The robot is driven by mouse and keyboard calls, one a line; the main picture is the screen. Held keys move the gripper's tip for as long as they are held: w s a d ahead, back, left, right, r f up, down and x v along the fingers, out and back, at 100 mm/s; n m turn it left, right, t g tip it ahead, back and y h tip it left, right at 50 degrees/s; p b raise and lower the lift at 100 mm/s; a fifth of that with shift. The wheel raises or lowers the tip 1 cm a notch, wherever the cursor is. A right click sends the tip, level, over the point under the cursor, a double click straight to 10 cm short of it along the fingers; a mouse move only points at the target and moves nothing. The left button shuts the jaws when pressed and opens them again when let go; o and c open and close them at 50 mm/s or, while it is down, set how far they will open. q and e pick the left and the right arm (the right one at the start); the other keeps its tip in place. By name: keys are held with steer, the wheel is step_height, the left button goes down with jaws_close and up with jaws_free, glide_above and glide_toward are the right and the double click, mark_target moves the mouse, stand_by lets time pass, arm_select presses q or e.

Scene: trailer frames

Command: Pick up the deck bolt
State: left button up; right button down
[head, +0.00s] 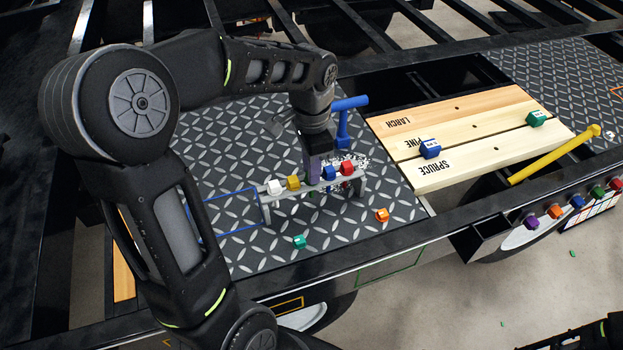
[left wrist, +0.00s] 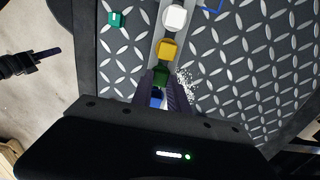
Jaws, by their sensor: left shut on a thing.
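A rail stand (head: 335,184) on the diamond-plate deck carries coloured deck bolts in a row: white (head: 274,187), yellow (head: 293,183), blue (head: 329,173) and red (head: 347,168). My left gripper (head: 314,172) points down over the row, between the yellow and blue bolts. In the left wrist view its fingers are shut on a dark green bolt (left wrist: 160,76), beside the yellow one (left wrist: 167,49). I cannot tell whether that bolt is clear of the rail. A dark part of my right arm (head: 590,336) shows at the lower right; its finger state is unclear.
A teal block (head: 299,242) and an orange block (head: 382,215) lie loose on the deck. A blue hammer-like tool (head: 344,118) stands behind the rail. Labelled planks (head: 470,145) and a yellow bar (head: 553,156) lie to the right. Several coloured knobs line the trailer's side.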

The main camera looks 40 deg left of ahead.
arm_select(q)
jaws_close()
steer(key=shift+r, duration=0.25)
step_height(320, 180, up, 10)
steer(key=b, duration=0.1)
steer(key=shift+f, duration=0.2)
stand_by(0.6)
